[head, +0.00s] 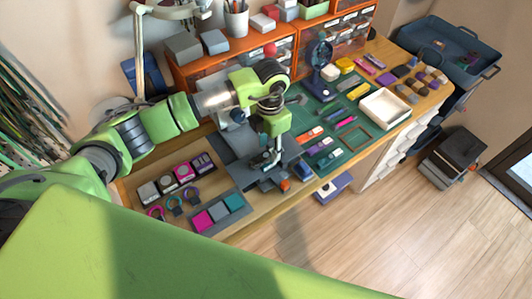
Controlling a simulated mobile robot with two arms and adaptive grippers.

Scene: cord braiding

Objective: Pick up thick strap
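I cannot tell which thing is the thick strap. Narrow coloured strips, one of them magenta (346,123), lie on the green mat (362,106), and long cords (35,105) hang at the far left. My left gripper (266,164) points down over the dark grey fixture (236,148) in the middle of the bench. Its fingers are small and dark against the fixture, so I cannot tell whether they are open or what is between them. My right gripper is not in view.
Orange drawer units (283,47) line the back of the wooden bench (160,216). A white tray (386,107) sits on the mat's right side. A tray of coloured blocks (220,212) is at the front left. A blue bin (450,47) stands right.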

